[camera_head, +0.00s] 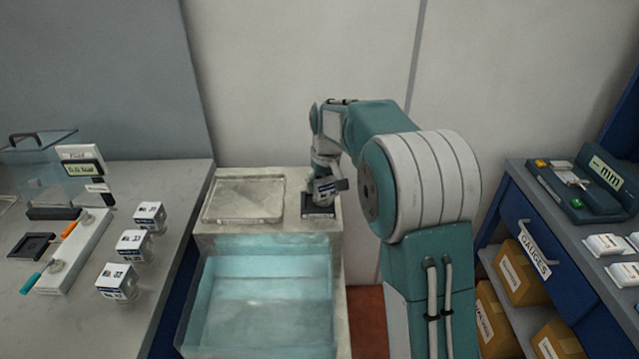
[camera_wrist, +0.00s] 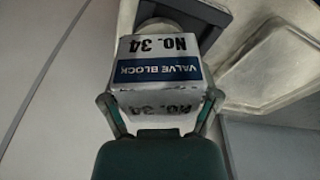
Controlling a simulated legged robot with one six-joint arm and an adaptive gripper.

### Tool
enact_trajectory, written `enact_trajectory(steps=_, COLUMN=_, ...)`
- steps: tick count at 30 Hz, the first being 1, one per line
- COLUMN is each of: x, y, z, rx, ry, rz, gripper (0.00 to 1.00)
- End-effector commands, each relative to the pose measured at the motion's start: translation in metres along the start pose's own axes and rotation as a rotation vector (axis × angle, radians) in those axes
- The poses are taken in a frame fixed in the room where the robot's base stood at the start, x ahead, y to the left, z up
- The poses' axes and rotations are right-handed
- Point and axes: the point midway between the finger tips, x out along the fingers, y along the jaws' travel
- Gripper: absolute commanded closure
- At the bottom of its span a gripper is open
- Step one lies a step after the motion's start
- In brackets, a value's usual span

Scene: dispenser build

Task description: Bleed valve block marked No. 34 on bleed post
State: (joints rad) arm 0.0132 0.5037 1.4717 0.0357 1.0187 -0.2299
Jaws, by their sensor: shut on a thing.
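The valve block (camera_wrist: 160,62) fills the middle of the wrist view. It is a white block with a blue band reading "VALVE BLOCK" and the mark "NO. 34", upside down in that view. My gripper (camera_wrist: 160,105) is shut on it, one finger on each side. In the head view my gripper (camera_head: 322,186) is over the dark square base of the bleed post (camera_head: 318,212), at the back right of the wash stand. A pale round part shows just beyond the block in the wrist view; I cannot tell whether the block touches it or is seated.
A shallow tray (camera_head: 243,219) lies left of the post, and a clear basin (camera_head: 262,346) is in front. Several white blocks (camera_head: 134,247) stand on the left bench. A blue gauges cabinet (camera_head: 528,225) stands at right.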

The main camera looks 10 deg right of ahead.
Motion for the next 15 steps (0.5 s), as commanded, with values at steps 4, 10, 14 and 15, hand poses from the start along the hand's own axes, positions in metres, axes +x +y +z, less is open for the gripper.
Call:
enact_trajectory(steps=4, x=-0.001, y=-0.0057, z=-0.0018, rx=-0.003, ry=0.002, rz=0.004, gripper=0.81)
enact_trajectory(steps=10, x=-0.0012, y=-0.0031, z=-0.0013, rx=-0.003, ry=0.003, rz=0.002, gripper=0.81)
enact_trajectory(steps=14, x=-0.0015, y=0.0014, z=0.0002, rx=-0.002, ry=0.003, rz=-0.001, gripper=0.81)
enact_trajectory(steps=15, x=-0.0016, y=0.0031, z=0.0007, rx=-0.001, ry=0.004, rz=-0.002, gripper=0.81)
